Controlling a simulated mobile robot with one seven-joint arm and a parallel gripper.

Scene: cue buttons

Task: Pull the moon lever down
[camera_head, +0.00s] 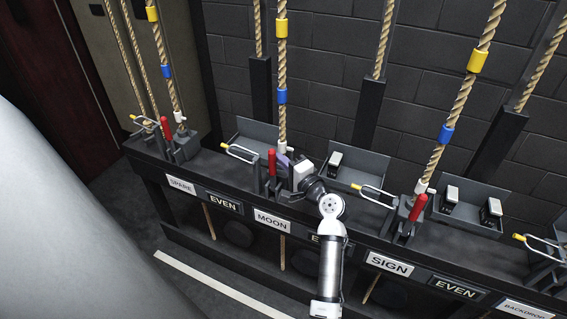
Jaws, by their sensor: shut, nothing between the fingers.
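The moon lever (272,162) has a red handle and stands upright on the black rail, above the white MOON label (272,220). A rope with a yellow band and a blue band runs up just behind it. My gripper (287,165) is shut and empty. It is close to the right side of the red handle, near the foot of the rope. The picture is too small to tell whether it touches the lever. The hand hides part of the rope's base.
The red spare lever (166,128) stands to the left and the red sign lever (418,207) to the right. Yellow-tipped wire loops, such as the one left of moon (243,153), stick out along the rail. Grey trays (345,175) stand behind. A dark block wall closes the back.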

